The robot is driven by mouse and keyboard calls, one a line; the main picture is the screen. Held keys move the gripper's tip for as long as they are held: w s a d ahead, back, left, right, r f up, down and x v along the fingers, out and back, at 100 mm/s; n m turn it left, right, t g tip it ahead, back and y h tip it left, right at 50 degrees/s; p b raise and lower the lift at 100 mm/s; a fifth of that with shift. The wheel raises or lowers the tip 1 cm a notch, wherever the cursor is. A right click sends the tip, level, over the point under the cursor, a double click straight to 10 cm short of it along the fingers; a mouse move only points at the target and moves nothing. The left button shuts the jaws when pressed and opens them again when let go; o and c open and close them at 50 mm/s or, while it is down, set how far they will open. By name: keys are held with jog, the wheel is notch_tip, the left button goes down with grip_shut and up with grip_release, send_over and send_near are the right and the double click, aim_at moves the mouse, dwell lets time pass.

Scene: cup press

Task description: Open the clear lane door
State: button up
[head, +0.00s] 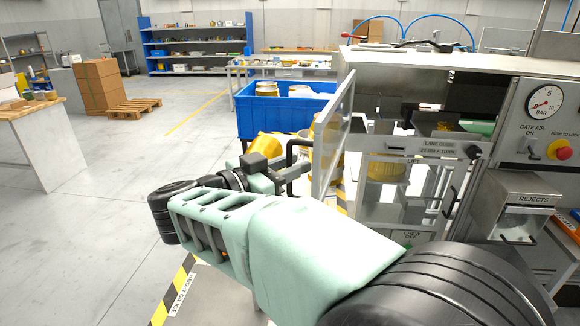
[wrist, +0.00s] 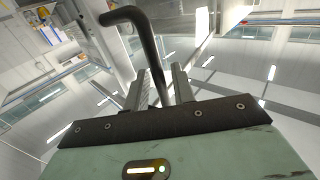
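The clear lane door (head: 335,135) is a transparent panel in a metal frame. It stands swung out from the front of the press (head: 500,65), and I see it nearly edge-on in the head view. Its dark bent handle (head: 291,152) is on the side toward my gripper (head: 288,172). In the wrist view the handle (wrist: 146,45) runs down between the two fingers of my gripper (wrist: 160,88), which look closed about it; contact is partly hidden. A yellow item (head: 388,170) shows inside the press.
My arm crosses the foreground in front of the press. A blue bin (head: 285,108) stands behind the door, with yellow things near it. A rejects box (head: 520,200) and a gauge panel (head: 547,115) are at the right. The floor (head: 100,190) at left is open.

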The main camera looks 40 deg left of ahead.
jog(key=shift+f, duration=0.1)
jog(key=v, duration=1.7)
jog(key=shift+s+p, duration=0.25)
jog(key=shift+p, duration=0.05)
